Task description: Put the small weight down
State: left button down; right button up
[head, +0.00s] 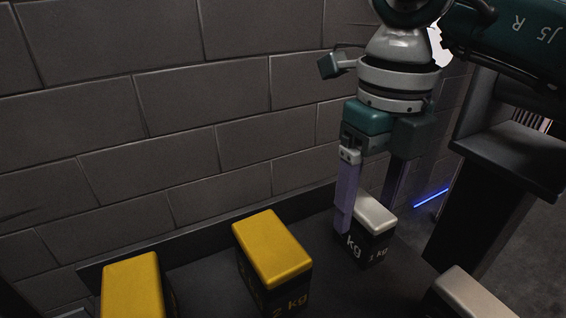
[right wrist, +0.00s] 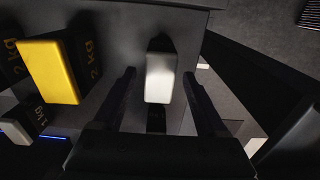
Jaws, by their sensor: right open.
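A small weight (head: 375,213) with a pale top and dark sides marked 1 kg stands upright on the dark table (head: 205,296). My right gripper (head: 368,208) points down at it, open, with one finger on each side. In the right wrist view, the pale top of the small weight (right wrist: 160,78) lies between the two spread fingers, with a visible gap on both sides. The far finger is partly hidden behind the weight in the head view. My left gripper is not in view.
Two yellow-topped weights (head: 272,248) (head: 132,288) stand to the left; the nearer to the gripper is marked 2 kg. Another pale-topped weight (head: 472,294) is at the lower right. A grey block wall (head: 170,110) rises behind the table. A dark post (head: 475,190) stands to the right.

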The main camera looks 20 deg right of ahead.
aim_at(368, 205)
notch_tip(368, 205, up, 8)
jog(key=shift+r+p, duration=0.1)
jog(key=shift+p, duration=0.25)
